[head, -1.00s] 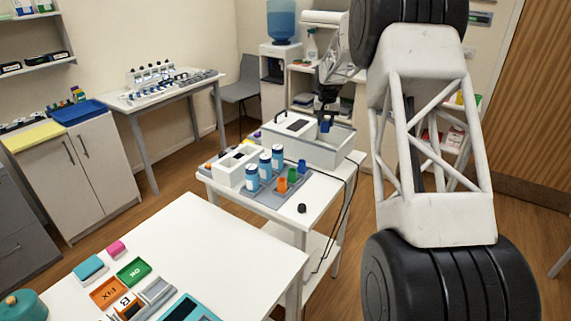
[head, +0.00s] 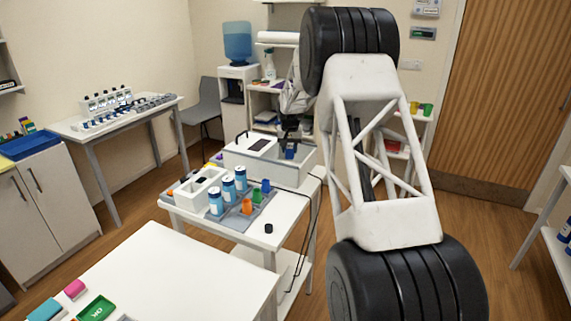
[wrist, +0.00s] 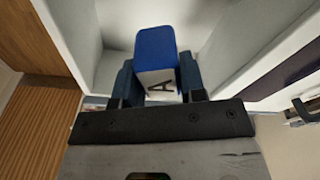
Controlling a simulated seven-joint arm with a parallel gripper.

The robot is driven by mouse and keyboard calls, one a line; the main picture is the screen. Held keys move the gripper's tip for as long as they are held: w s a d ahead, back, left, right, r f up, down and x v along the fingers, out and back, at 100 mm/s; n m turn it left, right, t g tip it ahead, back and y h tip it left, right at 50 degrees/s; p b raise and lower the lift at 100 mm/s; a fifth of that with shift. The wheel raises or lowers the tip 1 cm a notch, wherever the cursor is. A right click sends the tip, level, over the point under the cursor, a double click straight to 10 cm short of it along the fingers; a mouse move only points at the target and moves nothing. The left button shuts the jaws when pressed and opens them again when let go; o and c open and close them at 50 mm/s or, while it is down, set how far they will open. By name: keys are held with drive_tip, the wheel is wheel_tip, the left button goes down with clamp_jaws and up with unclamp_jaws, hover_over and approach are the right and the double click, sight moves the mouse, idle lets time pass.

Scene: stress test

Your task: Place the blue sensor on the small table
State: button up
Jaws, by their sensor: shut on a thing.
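My gripper (wrist: 157,82) is shut on a block with a blue top and a white face marked "A", which I take for the blue sensor (wrist: 155,50). A dark finger presses each side of it. In the head view my gripper (head: 291,136) is at the far side of the cart, with the blue sensor (head: 290,151) just below it at the grey-white bin (head: 306,168). I cannot tell whether it touches the bin. Two white tops could be the small table: the cart top (head: 285,222) and the nearer table (head: 165,265).
The cart holds blue-white bottles (head: 228,190), coloured cups (head: 256,194), a black knob (head: 268,228) and a hanging cable. A side table (head: 175,101) with instruments stands at the left.

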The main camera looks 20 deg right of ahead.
sight(290, 147)
drive_tip(key=shift+f, duration=0.45)
drive_tip(key=shift+f, duration=0.1)
drive_tip(key=shift+f, duration=2.4)
drive_tip(key=shift+f, duration=0.1)
drive_tip(key=o, duration=1)
drive_tip(key=r, duration=0.4)
drive_tip(key=s+r, duration=0.1)
drive_tip(key=r, duration=0.7)
drive_tip(key=shift+s+a, duration=0.15)
drive_tip(key=shift+a, duration=0.1)
